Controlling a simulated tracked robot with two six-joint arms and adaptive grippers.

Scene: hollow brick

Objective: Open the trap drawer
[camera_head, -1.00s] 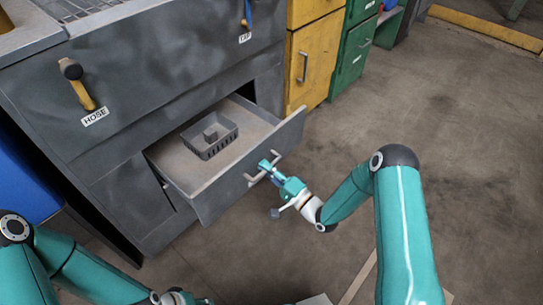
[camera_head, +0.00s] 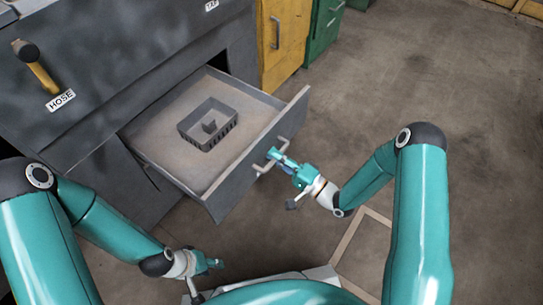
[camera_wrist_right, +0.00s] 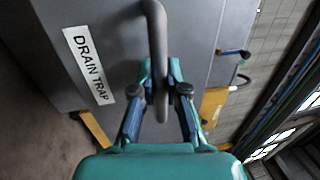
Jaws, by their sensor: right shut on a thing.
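The trap drawer (camera_head: 168,154) stands pulled out from the grey cabinet, with a grey slotted basket (camera_head: 194,136) inside on its sandy bottom. Its front carries a bar handle (camera_head: 265,164). In the right wrist view the handle (camera_wrist_right: 157,40) runs between my fingers, beside a "DRAIN TRAP" label (camera_wrist_right: 88,66). My right gripper (camera_head: 278,156) is shut on the handle, and it also shows in the right wrist view (camera_wrist_right: 160,85). My left gripper (camera_head: 218,264) hangs low at the front, apart from the drawer; its fingers are too small to tell open from shut.
The grey cabinet (camera_head: 110,70) has a yellow-handled lever (camera_head: 38,70) over a "HOSE" label (camera_head: 61,100). A yellow cabinet (camera_head: 285,45) and a green cabinet (camera_head: 325,22) stand to the right. The floor (camera_head: 430,80) at the right is clear.

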